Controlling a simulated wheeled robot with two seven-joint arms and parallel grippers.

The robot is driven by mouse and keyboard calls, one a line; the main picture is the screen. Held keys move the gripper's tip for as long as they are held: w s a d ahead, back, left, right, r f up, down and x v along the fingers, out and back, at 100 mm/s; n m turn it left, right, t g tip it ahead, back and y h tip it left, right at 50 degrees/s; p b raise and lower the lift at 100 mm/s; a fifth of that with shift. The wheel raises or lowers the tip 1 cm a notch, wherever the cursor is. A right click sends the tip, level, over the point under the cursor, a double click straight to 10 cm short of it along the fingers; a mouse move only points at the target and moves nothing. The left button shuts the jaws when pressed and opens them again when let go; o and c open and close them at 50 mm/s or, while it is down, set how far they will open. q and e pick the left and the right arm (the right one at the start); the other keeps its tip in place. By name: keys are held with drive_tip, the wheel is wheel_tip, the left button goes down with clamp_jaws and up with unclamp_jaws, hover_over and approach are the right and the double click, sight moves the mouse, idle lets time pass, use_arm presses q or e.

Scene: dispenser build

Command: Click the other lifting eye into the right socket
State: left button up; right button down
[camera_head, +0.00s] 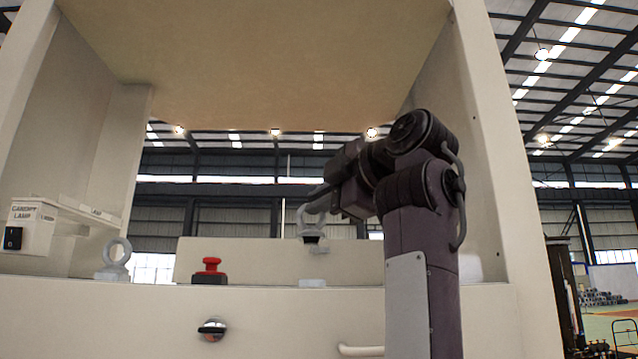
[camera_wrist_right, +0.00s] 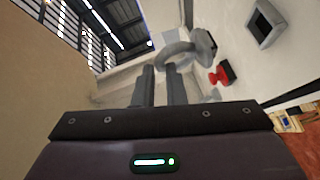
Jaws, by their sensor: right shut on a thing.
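The other lifting eye (camera_head: 311,222) is a grey ring on a darker stem, held in the air by my right gripper (camera_head: 320,194). The gripper is shut on the ring, reaching in from the right. In the right wrist view the eye (camera_wrist_right: 182,50) sits at the tips of the two fingers (camera_wrist_right: 159,73). The right socket (camera_head: 312,283), a low pale block on the ledge, lies below the eye with a gap between. The first lifting eye (camera_head: 115,258) stands upright at the left of the ledge. My left gripper is out of view.
A red push button (camera_head: 210,267) stands on the ledge between the two eye positions. A round knob (camera_head: 212,328) and a pale handle (camera_head: 360,350) are on the front panel. A canopy lamp box (camera_head: 31,228) is at the left. Side posts and a roof frame the opening.

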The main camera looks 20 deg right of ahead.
sight(314, 242)
wheel_tip(314, 242, down, 4)
drive_tip(key=shift+b, duration=0.4)
drive_tip(key=shift+f+b, duration=0.3)
drive_tip(key=shift+b, duration=0.05)
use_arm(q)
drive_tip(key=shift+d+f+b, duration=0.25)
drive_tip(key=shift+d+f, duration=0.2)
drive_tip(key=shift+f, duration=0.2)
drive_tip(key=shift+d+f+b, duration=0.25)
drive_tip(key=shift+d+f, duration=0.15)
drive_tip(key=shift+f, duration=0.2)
use_arm(e)
drive_tip(key=shift+d+f, duration=0.1)
drive_tip(key=shift+f, duration=0.5)
use_arm(q)
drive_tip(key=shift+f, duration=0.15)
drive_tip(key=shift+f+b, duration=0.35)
drive_tip(key=shift+b, duration=0.15)
use_arm(e)
drive_tip(key=shift+f, duration=0.3)
drive_tip(key=c, duration=1.4)
unclamp_jaws()
